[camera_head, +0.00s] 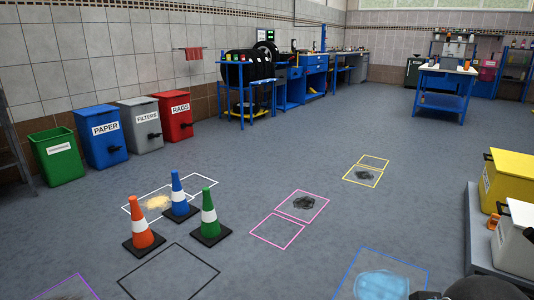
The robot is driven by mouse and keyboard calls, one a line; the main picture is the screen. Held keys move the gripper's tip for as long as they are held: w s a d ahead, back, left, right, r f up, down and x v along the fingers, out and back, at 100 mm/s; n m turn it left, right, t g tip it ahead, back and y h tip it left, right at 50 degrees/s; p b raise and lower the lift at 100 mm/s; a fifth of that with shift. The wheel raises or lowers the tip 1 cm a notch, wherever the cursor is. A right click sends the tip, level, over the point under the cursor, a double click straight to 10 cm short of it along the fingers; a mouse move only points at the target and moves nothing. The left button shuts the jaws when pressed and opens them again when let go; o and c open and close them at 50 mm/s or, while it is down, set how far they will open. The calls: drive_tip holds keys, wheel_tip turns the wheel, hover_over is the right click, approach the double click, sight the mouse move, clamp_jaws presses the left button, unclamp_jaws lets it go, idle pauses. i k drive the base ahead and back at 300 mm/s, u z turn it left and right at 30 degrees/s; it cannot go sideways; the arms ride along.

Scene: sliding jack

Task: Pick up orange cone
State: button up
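The orange cone (139,231) stands upright on its black square base on the floor at the lower left. It has a white band. A blue cone (178,190) with a white band stands just behind it to the right. A green cone (210,219) with a white band stands to its right. The orange cone is fully visible, with nothing on it. My gripper does not show clearly in this view. A dark shape at the bottom right edge is cut off, and I cannot tell what it is.
Green (58,155), blue (102,136), grey (142,125) and red (174,117) bins line the left wall. A black floor outline (195,255) lies in front of the cones. A grey platform (476,235) with yellow and white containers stands at right.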

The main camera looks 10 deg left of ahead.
sight(145, 240)
drive_tip(key=u, duration=0.25)
drive_tip(key=i, duration=1.8)
drive_tip(key=u, duration=1.35)
drive_tip(key=i, duration=1.1)
drive_tip(key=u, duration=1.35)
drive_tip(key=i, duration=0.45)
drive_tip(key=u, duration=0.25)
